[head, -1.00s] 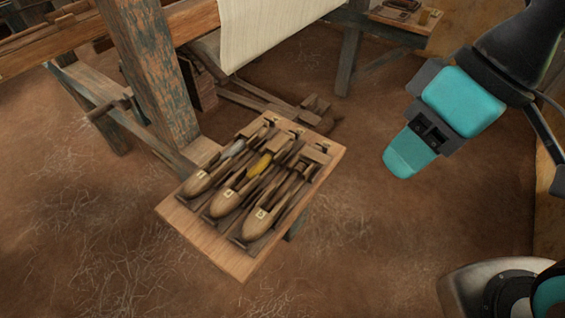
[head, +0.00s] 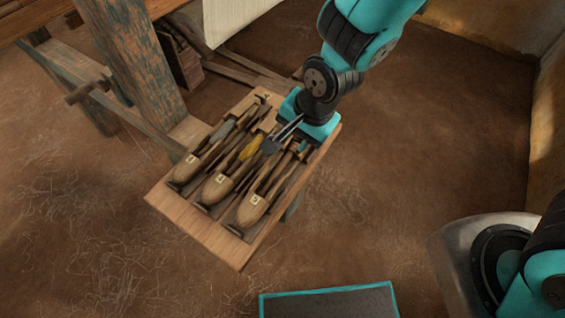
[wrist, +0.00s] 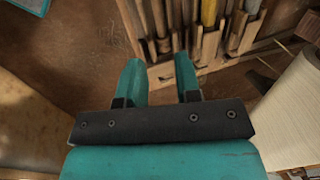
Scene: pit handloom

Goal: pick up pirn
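A wooden tray (head: 195,230) holds three boat-shaped wooden shuttles with number labels. The middle shuttle (head: 217,187) has a yellow pirn (head: 252,148) in it. The left shuttle (head: 186,168) has a grey pirn (head: 222,131). The right shuttle (head: 252,209) is partly hidden by my arm; I cannot tell if it holds a pirn. My gripper (head: 272,143) is over the tray's far right part. In the wrist view, my gripper (wrist: 158,62) has its teal fingers apart with nothing held. The yellow pirn (wrist: 208,12) and grey pirn (wrist: 252,6) show beyond and right of them.
A loom post (head: 130,65) and wooden rails stand left of the tray. White cloth (head: 232,18) hangs behind it; a cloth roll (wrist: 295,115) is at right in the wrist view. The earthen floor (head: 400,200) right of the tray is clear.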

